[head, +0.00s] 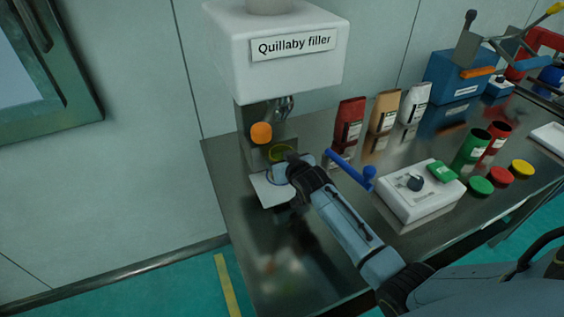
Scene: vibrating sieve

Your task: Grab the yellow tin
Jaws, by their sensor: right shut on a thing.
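The yellow tin (280,152) stands under the spout of the white Quillaby filler (290,70). Only its dark yellow rim shows clearly; my right gripper hides most of its body. My right gripper (283,168) reaches in from the right and is shut on the tin, just above the filler's pale plate (268,191). The fingertips are small and partly hidden by the wrist. My left gripper is out of view.
A white device (420,192) with a dial stands right of my forearm, near a blue lever (350,170). Green (470,151) and red tins (496,139), several lids and several bags (384,112) stand farther right. The steel table's front left (280,260) is clear.

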